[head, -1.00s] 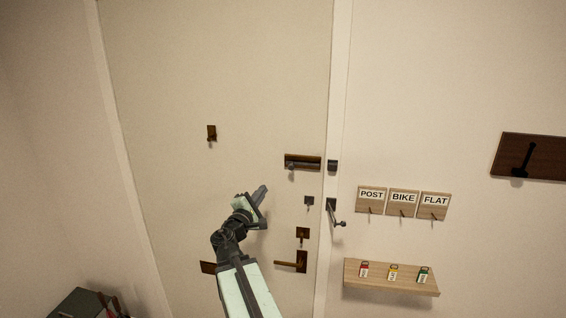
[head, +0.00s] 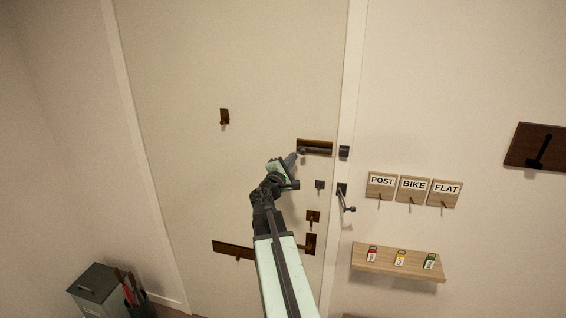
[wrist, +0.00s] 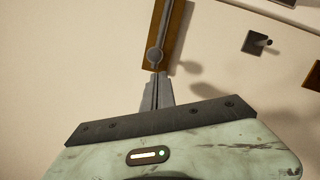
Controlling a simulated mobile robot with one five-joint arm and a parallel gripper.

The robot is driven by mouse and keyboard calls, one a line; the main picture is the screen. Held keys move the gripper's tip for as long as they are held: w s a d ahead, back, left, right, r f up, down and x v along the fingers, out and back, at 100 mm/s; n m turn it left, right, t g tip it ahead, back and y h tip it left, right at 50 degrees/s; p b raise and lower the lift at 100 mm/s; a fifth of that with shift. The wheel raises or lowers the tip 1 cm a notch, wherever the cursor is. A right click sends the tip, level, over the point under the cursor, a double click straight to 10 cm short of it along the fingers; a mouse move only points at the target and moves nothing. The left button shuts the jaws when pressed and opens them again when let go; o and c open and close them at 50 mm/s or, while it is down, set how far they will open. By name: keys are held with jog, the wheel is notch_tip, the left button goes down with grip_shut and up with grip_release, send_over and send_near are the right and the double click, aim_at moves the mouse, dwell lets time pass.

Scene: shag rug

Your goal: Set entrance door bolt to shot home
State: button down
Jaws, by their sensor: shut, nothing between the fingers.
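The door bolt (head: 316,143) is a dark bar on a brown plate, mounted across the cream door near its right edge. Its round knob (head: 302,153) is at the plate's left end. The dark keeper (head: 344,152) sits on the frame to the right, with a gap between it and the plate. My gripper (head: 294,156) is shut and empty, just left of the knob. In the wrist view the shut fingertips (wrist: 157,76) point at the knob (wrist: 154,55), very close to it; whether they touch, I cannot tell.
Below the bolt are a small dark fitting (head: 320,185), a brown lock plate (head: 313,217) and a handle plate (head: 310,244), partly behind my arm. A hooked latch (head: 345,198) juts from the frame.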

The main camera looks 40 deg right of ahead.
jog(key=shift+s+d+r, duration=0.2)
jog(key=shift+s+d, duration=0.05)
jog(key=shift+s, duration=0.1)
jog(key=shift+s, duration=0.1)
jog(key=s+d, duration=0.2)
jog(key=s, duration=0.1)
jog(key=s+d, duration=0.1)
jog(key=shift+s, duration=0.4)
